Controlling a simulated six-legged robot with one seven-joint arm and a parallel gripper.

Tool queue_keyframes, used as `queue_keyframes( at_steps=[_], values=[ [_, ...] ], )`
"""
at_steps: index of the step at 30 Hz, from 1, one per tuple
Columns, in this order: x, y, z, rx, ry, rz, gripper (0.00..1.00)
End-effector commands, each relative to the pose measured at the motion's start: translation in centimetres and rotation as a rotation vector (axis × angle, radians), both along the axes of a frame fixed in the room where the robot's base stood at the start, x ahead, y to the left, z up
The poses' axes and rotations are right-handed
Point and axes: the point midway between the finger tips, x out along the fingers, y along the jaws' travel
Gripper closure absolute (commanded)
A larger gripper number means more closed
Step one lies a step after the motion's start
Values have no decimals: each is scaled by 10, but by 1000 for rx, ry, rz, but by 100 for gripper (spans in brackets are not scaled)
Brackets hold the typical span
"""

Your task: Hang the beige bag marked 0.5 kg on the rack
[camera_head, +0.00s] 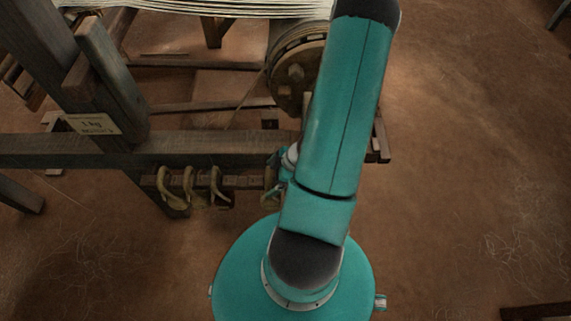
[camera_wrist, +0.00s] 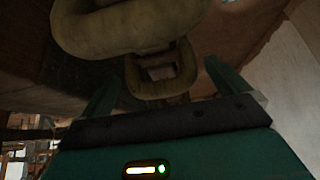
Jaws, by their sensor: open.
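The rack (camera_head: 243,182) is a dark wooden bar at the near side of the loom in the head view. Several khaki-beige loops (camera_head: 188,186) hang along it, and another loop (camera_head: 269,186) shows at its right end beside my arm. No 0.5 kg mark is readable, so I cannot tell which loop belongs to the named bag. In the wrist view, my gripper (camera_wrist: 162,66) is open, with a beige loop (camera_wrist: 165,86) between or just beyond its fingers. A larger, closer loop (camera_wrist: 128,32) fills the top. The gripper is mostly hidden in the head view.
The loom beam (camera_head: 60,150) runs above the rack, and a round wooden drum (camera_head: 297,75) stands behind my arm. The earthen floor (camera_head: 470,160) on the right is largely clear.

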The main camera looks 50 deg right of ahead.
Motion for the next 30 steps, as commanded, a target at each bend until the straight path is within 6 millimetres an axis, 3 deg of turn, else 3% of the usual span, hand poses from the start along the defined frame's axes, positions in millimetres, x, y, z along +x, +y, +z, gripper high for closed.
queue_keyframes(
  at_steps=[15,30],
  values=[
    [-37,-29,73,-3,0,1,0],
    [-42,-32,83,1,2,1,0]
  ],
)
